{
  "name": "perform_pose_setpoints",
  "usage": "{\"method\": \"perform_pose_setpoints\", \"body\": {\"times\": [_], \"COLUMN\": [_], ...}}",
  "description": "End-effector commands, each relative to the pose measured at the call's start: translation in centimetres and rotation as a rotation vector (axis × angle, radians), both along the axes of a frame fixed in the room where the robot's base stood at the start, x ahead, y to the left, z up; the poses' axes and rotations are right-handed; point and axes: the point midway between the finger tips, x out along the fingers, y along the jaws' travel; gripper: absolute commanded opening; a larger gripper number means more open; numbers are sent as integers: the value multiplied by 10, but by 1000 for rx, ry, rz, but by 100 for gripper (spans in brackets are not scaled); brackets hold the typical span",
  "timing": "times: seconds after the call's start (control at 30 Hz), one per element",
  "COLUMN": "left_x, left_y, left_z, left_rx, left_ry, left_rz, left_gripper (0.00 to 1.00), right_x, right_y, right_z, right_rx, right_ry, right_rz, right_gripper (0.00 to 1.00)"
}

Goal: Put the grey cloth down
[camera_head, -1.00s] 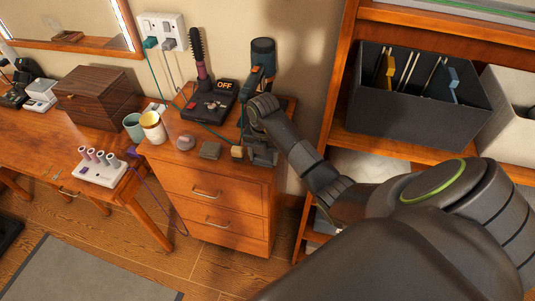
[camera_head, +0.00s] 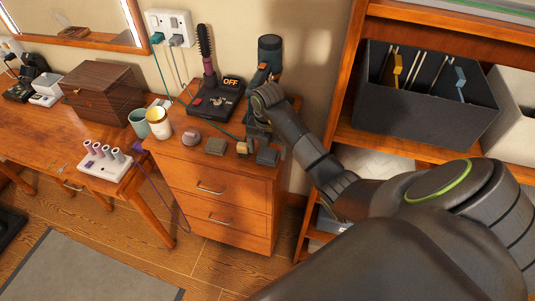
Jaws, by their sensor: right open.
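My right gripper (camera_head: 256,140) is open and points down over the right part of the wooden dresser top (camera_head: 176,158). A small dark grey folded piece (camera_head: 267,157), which looks like the grey cloth, lies by the dresser's front right edge, just below the fingers; whether they touch it is unclear. A flat olive-grey square (camera_head: 215,146) lies to the left of the gripper. A small tan block (camera_head: 242,148) sits between the two. My left gripper is out of view.
Behind the gripper stand a black holder marked OFF (camera_head: 220,98) with a hairbrush (camera_head: 206,55) and a dark upright tool (camera_head: 270,50). A round grey item (camera_head: 191,137) and a yellow-white cup (camera_head: 158,122) stand to the left. A shelf with a dark bin (camera_head: 425,105) is on the right.

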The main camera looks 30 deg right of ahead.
Motion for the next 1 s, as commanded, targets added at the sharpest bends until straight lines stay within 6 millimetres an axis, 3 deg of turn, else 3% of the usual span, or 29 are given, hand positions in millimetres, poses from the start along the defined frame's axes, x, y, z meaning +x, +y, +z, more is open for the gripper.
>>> {"method": "perform_pose_setpoints", "body": {"times": [0.1, 0.2, 0.5, 0.7, 1.0], "left_x": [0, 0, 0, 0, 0], "left_y": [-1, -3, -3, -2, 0], "left_z": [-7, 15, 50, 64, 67], "left_rx": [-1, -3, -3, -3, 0], "left_ry": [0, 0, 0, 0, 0], "left_rz": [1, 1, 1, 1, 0], "left_gripper": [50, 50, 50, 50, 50], "right_x": [2, 0, 0, 0, 0], "right_y": [-1, 0, 0, 0, 0], "right_z": [28, 47, 81, 95, 98], "right_rx": [-3, -1, -1, -1, 0], "right_ry": [-8, 1, 1, 1, 0], "right_rz": [2, -1, 0, 0, 0], "right_gripper": [79, 79, 79, 79, 79]}}
